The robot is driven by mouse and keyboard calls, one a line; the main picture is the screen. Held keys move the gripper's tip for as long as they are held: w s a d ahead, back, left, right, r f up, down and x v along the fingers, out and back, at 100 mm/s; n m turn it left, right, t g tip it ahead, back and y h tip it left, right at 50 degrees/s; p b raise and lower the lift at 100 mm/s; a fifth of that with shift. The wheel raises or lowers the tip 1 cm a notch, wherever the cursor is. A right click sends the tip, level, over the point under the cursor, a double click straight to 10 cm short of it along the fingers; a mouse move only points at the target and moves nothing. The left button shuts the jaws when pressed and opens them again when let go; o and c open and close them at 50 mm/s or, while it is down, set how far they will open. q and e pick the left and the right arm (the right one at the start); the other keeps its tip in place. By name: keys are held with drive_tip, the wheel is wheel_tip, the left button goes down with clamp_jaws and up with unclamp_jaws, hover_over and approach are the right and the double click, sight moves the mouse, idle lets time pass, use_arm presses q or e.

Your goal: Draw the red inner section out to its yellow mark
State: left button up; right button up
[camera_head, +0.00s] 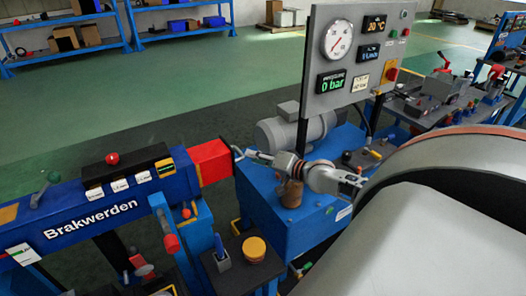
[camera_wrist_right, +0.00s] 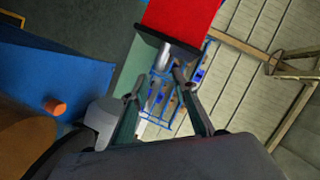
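The red inner section (camera_head: 209,160) sticks a short way out of the right end of the blue boom (camera_head: 100,212). No yellow mark is visible on its exposed part. In the right wrist view the red section (camera_wrist_right: 182,16) is at the top, with a dark end plate and a grey fitting (camera_wrist_right: 165,52) below it. My right gripper (camera_head: 244,154) is just right of the section's end. In the wrist view its fingers (camera_wrist_right: 157,88) are apart, with nothing clearly between them; contact with the fitting cannot be told. My left gripper is not in view.
A blue cabinet (camera_head: 265,215) with a grey motor (camera_head: 290,130) stands behind and below my right arm. A gauge panel (camera_head: 350,60) rises behind it. A black box (camera_head: 125,174) with labels and a red knob (camera_head: 112,158) sits on the boom.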

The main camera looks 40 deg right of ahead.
drive_tip(key=shift+v, duration=1.6)
